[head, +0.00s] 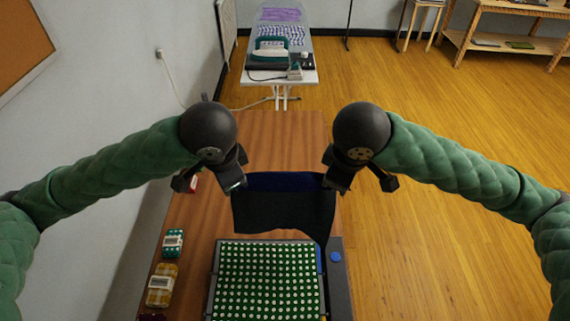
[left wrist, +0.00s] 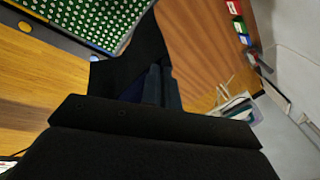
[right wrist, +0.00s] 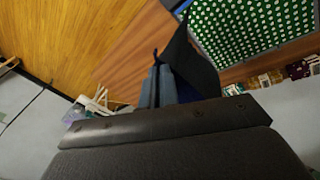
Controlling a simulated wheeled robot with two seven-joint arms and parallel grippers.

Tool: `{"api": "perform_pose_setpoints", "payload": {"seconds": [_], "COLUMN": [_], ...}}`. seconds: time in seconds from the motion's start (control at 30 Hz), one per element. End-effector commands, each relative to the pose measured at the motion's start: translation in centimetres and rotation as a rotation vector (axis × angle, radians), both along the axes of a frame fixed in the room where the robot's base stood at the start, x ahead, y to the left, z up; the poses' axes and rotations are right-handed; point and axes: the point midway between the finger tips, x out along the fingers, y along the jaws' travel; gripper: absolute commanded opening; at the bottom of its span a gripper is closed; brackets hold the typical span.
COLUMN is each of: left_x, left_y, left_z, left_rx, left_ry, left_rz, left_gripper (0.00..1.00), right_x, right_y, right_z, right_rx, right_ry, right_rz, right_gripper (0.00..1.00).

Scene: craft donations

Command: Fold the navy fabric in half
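The navy fabric (head: 282,208) is stretched between my two grippers in the head view. It looks nearly black, with a bluer strip along its far edge. My left gripper (head: 238,184) is at its far left corner and my right gripper (head: 334,182) at its far right corner. Both look shut on it. In the left wrist view the fabric (left wrist: 122,72) drapes from the fingers toward the green dotted piece; in the right wrist view it (right wrist: 182,58) also hangs beside the closed fingers. How far its lower edge is above the table is unclear.
Green white-dotted fabric (head: 268,280) lies on a dark-edged board in front of the navy fabric. A blue knob (head: 336,257) is at its right. Small fabric bundles (head: 161,285) line the wooden table's (head: 285,135) left side.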

Motion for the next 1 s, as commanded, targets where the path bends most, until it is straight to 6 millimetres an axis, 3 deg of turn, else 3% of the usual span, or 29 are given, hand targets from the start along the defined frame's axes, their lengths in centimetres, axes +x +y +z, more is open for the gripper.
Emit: {"api": "perform_pose_setpoints", "payload": {"seconds": [0.77, 1.0], "left_x": [0.1, 1.4], "left_y": [0.0, 0.0], "left_z": [0.0, -0.6], "left_rx": [0.001, 0.001], "left_ry": [0.000, 0.005], "left_rz": [0.000, 0.002], "left_gripper": [0.00, 0.00], "right_x": [0.1, 1.4], "right_y": [0.0, -0.1], "right_z": [0.0, -0.6], "right_rx": [-0.001, -0.001], "right_ry": [0.000, 0.005], "right_rz": [0.000, -0.003], "right_gripper": [0.00, 0.00]}}
